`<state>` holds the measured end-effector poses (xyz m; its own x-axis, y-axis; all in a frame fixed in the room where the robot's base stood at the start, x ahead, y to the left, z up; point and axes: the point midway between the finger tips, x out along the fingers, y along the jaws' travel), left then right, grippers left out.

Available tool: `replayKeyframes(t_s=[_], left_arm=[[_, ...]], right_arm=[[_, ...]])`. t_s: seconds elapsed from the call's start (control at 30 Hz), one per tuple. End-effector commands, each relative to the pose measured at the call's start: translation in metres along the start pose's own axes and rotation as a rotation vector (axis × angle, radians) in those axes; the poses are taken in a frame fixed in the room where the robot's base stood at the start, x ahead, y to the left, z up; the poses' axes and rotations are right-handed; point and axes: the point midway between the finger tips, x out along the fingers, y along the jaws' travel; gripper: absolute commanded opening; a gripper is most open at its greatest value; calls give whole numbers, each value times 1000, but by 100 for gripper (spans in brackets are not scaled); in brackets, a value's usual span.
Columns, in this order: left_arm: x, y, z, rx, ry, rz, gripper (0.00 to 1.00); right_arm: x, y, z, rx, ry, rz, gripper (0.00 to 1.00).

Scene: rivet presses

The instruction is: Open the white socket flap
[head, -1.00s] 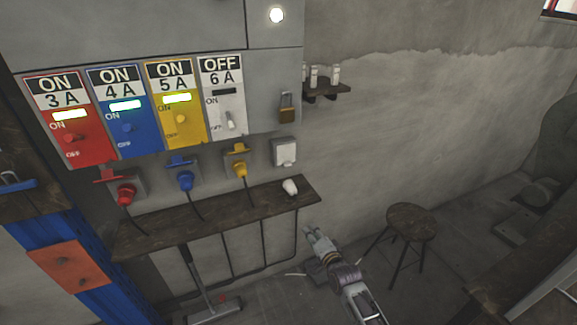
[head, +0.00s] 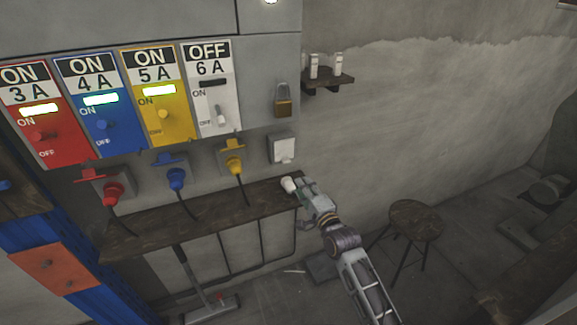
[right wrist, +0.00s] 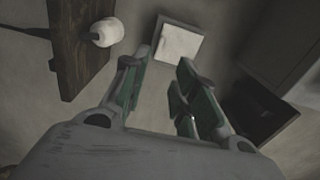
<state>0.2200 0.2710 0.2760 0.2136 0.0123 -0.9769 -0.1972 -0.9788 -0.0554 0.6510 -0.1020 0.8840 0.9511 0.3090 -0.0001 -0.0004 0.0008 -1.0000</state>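The white socket flap (head: 283,149) is closed over its grey box on the wall, below the padlock and right of the yellow socket. It also shows in the right wrist view (right wrist: 179,44), beyond the fingertips. My right gripper (head: 304,188) is at the right end of the wooden shelf, below the socket. In the right wrist view its two green-padded fingers (right wrist: 163,80) are apart with nothing between them. A white plug (head: 289,185) lies on the shelf beside the gripper; it also shows in the right wrist view (right wrist: 107,32). My left gripper is out of view.
The wooden shelf (head: 200,215) runs under the sockets. Red (head: 113,193), blue (head: 176,178) and yellow (head: 236,163) plugs sit in the other sockets. The 6 A switch panel (head: 215,100) reads OFF. A stool (head: 415,220) stands right.

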Motion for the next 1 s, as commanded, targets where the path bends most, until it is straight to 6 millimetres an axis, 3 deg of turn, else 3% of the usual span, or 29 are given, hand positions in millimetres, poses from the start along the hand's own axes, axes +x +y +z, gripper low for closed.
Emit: replayKeyframes(t_s=[0.7,1.0], left_arm=[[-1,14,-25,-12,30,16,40],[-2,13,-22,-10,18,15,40]], right_arm=[[47,0,0,-1,0,-1,29],[70,0,0,0,0,-1,29]])
